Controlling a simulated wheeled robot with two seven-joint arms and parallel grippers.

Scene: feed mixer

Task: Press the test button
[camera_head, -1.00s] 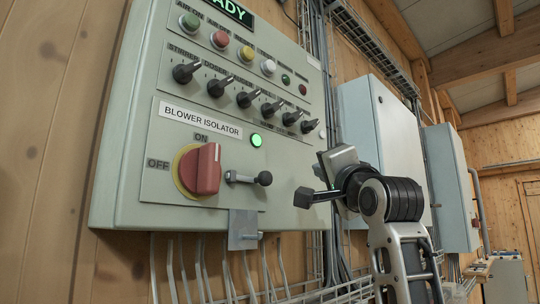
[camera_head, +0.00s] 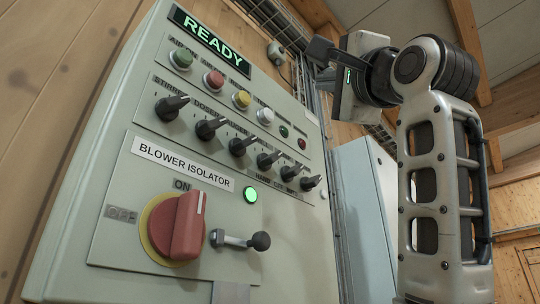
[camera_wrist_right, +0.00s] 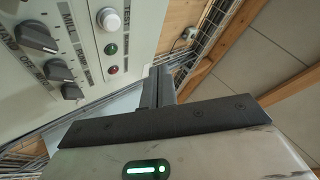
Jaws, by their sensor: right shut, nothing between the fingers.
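The grey control panel (camera_head: 270,185) has a top row of buttons: green (camera_head: 181,59), red (camera_head: 214,79), yellow (camera_head: 242,99) and white (camera_head: 265,116). The white button also shows in the right wrist view (camera_wrist_right: 108,18), at the upper left of my fingers. My right gripper (camera_head: 320,50) is shut and empty, in front of the panel's upper right side, apart from the buttons. Its closed fingers show in the wrist view (camera_wrist_right: 158,86). My left gripper is in neither view.
A row of black selector knobs (camera_head: 239,145) sticks out below the buttons. The red isolator switch (camera_head: 187,225) and a black-knobbed lever (camera_head: 260,241) project lower down. The display (camera_head: 209,40) reads READY. A pale cabinet (camera_head: 365,200) and cable trays stand right of the panel.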

